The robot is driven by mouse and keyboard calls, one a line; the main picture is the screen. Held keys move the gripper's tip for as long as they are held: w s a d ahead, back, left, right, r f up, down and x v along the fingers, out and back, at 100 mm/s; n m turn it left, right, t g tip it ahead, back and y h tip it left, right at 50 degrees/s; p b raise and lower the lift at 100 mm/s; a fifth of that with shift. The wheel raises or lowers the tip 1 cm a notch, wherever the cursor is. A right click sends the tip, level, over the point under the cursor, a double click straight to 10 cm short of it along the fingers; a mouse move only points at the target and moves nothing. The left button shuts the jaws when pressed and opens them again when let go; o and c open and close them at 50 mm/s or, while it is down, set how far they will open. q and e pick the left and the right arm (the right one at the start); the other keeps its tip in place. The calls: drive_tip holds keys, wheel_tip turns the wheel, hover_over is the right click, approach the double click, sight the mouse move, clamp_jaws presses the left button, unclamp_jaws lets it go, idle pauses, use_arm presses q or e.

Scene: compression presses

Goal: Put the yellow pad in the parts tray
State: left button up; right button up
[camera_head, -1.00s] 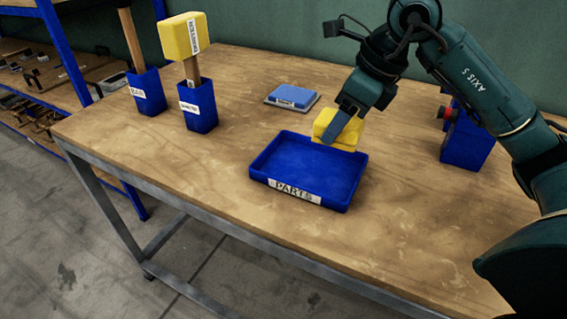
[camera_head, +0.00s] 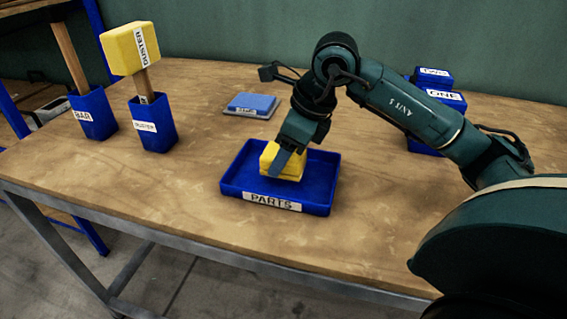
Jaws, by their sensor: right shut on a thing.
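The yellow pad (camera_head: 293,172) is in my right gripper (camera_head: 284,165), which is shut on it. One dark finger lies across the pad's near face. The pad is over or inside the blue parts tray (camera_head: 234,190), within its outline towards the back middle. I cannot tell whether it touches the tray floor. The tray has low walls and a white PARTS label on its front. My left gripper is not in view.
A small blue pad on a grey plate (camera_head: 250,106) lies behind the tray. A yellow-headed duster (camera_head: 130,48) stands in a blue holder (camera_head: 154,128), beside the BAR holder (camera_head: 92,114). Blue boxes (camera_head: 440,98) stand at the back right. The table's front left is clear.

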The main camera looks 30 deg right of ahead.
wheel_tip(320, 180, down, 2)
drive_tip(key=shift+f, duration=0.2)
drive_tip(key=shift+f+b, duration=0.15)
drive_tip(key=shift+b, duration=0.15)
drive_tip(key=o, duration=0.9)
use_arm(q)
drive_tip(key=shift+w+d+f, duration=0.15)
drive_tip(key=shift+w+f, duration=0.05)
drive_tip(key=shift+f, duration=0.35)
use_arm(e)
drive_tip(key=shift+o, duration=0.2)
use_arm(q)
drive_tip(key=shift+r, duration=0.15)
